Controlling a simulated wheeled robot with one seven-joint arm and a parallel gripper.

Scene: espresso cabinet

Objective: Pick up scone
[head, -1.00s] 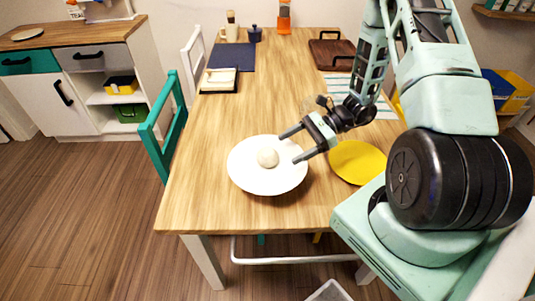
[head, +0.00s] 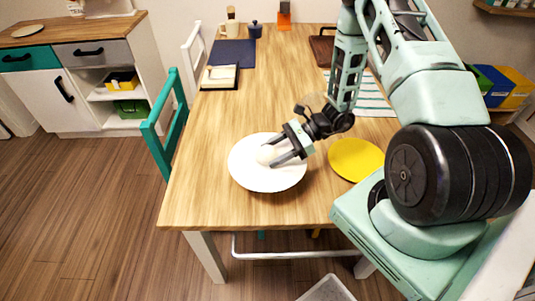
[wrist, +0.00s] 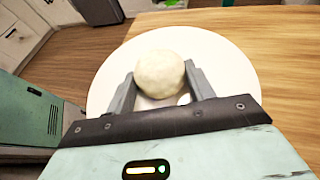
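The scone (head: 266,154) is a pale, round lump on the white plate (head: 246,177) near the front of the wooden table. In the wrist view the scone (wrist: 160,73) lies between the tips of my gripper (wrist: 160,88), with the white plate (wrist: 222,65) around it. In the head view my gripper (head: 270,154) reaches in from the right, low over the plate, its fingers on either side of the scone. The fingers are apart. I cannot tell whether they touch the scone. The near finger partly hides it in the head view.
A yellow plate (head: 356,160) lies to the right of the white plate. A green chair (head: 170,125) stands at the table's left edge. A dark blue mat (head: 234,54), a small book-like item (head: 219,77) and a striped mat (head: 372,100) lie farther back. The table's middle is clear.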

